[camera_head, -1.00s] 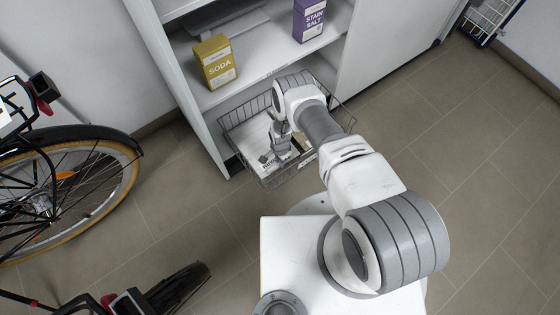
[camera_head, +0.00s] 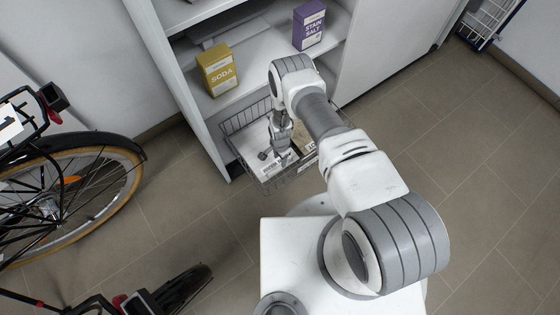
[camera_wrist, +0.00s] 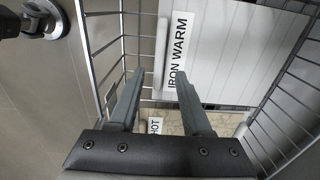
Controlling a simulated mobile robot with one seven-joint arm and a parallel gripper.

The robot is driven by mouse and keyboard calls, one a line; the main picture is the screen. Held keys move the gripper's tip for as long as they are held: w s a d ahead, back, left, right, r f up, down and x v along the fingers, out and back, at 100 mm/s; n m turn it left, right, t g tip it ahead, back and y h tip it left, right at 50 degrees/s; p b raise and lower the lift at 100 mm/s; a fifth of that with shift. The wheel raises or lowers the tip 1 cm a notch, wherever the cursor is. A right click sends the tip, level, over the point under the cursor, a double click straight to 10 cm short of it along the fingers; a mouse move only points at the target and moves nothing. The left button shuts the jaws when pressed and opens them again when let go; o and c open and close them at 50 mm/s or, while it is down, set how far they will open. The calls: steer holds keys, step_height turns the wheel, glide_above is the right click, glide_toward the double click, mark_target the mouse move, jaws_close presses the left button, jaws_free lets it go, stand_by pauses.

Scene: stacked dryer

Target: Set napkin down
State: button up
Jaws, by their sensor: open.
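My gripper (camera_head: 284,158) points down into a wire basket (camera_head: 232,124) on the floor in front of the shelf. In the wrist view the two fingers of my gripper (camera_wrist: 160,74) are spread apart with nothing held between them. The basket's wire walls (camera_wrist: 97,50) show on both sides there. A white panel with an "IRON WARM" label (camera_wrist: 179,48) lies beyond the fingertips. A beige patterned surface (camera_wrist: 226,123) shows below it, near a "HOT" label (camera_wrist: 155,128). I cannot tell whether this is the napkin, and I cannot clearly make out a napkin in the head view.
A yellow soda box (camera_head: 218,69) and a purple stain salt box (camera_head: 309,25) stand on the white shelf unit (camera_head: 185,95). A bicycle (camera_head: 75,170) is at the left. A blue-edged wire rack (camera_head: 487,22) is at the upper right. The tiled floor at right is clear.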

steer(key=w+r+n+t+p, duration=0.1)
steer(key=w+r, duration=0.4)
steer(key=r, duration=0.8)
steer(key=w+r+n, duration=0.1)
steer(key=w+r, duration=0.4)
steer(key=r, duration=0.7)
steer(key=d+r+n+t, duration=0.1)
steer(key=d+r, duration=0.1)
steer(key=r, duration=1)
steer(key=d+r+n+t, duration=0.1)
steer(key=d+r+n, duration=0.1)
steer(key=r, duration=1)
steer(key=s+d+r+n+t, duration=0.1)
steer(key=s+d+r, duration=0.1)
steer(key=s+r, duration=0.5)
steer(key=s+d+r+n, duration=0.2)
steer(key=s+d+r, duration=0.1)
steer(key=r, duration=0.7)
steer(key=s+d+r+n, duration=0.1)
steer(key=s+r, duration=0.2)
steer(key=s, duration=0.6)
steer(key=s+d+r+n+t, duration=0.1)
steer(key=s+r, duration=0.3)
steer(key=s, duration=0.5)
steer(key=shift+s+d+n+t, duration=0.35)
steer(key=shift+d+n, duration=0.25)
steer(key=shift+d, duration=0.15)
steer(key=shift+r, duration=0.2)
